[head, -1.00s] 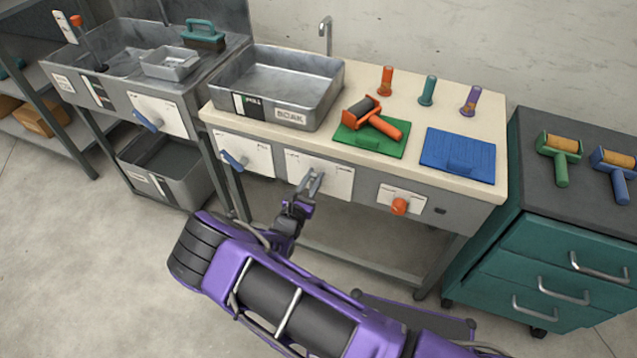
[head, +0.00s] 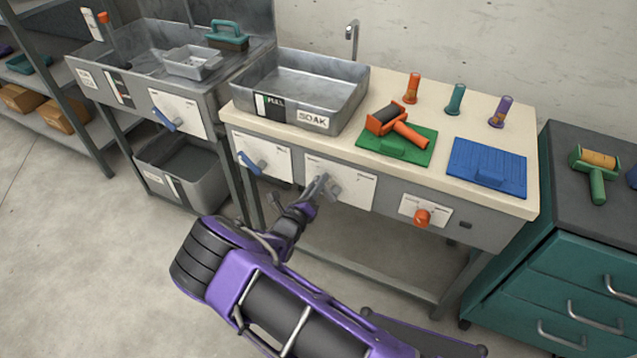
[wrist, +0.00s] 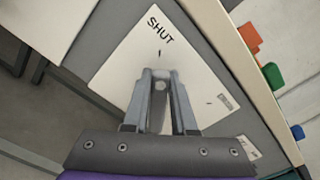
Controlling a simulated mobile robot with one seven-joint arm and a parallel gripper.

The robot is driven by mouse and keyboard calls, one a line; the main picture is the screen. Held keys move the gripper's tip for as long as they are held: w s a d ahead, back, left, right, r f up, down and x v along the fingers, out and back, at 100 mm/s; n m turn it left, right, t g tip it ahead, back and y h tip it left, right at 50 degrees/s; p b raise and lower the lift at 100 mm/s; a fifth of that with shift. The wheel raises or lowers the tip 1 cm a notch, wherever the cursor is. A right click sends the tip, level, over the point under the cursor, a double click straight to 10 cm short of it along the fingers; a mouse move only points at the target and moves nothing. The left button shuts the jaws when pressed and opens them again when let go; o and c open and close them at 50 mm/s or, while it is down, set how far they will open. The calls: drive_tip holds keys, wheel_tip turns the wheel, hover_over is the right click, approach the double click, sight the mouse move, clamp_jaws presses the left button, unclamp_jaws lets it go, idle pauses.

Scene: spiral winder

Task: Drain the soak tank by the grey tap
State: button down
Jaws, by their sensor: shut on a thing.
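The soak tank (head: 345,103) is a grey metal basin on the bench, with a SOAK label and a gauge strip marked FULL on its front. The water inside is hard to make out. The grey tap (head: 333,187) sits on the middle white plate (head: 358,189) of the bench front. My gripper (head: 320,184) is at this plate, shut on the tap's handle. In the wrist view the two fingers (wrist: 160,95) stand on either side of the grey handle (wrist: 159,115), below the word SHUT. A second mark on the plate is too small to read.
A wash sink (head: 140,75) stands at left, a teal drawer cabinet (head: 560,270) at right.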

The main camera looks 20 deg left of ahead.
drive_tip(key=shift+a+f+n, duration=0.15)
drive_tip(key=shift+f+n, duration=0.05)
drive_tip(key=shift+n, duration=0.1)
drive_tip(key=c, duration=0.7)
unclamp_jaws()
drive_tip(key=s, duration=0.5)
drive_tip(key=s+a+p, duration=0.1)
drive_tip(key=s, duration=1.1)
drive_tip(key=shift+s+a, duration=0.15)
drive_tip(key=shift+s, duration=0.1)
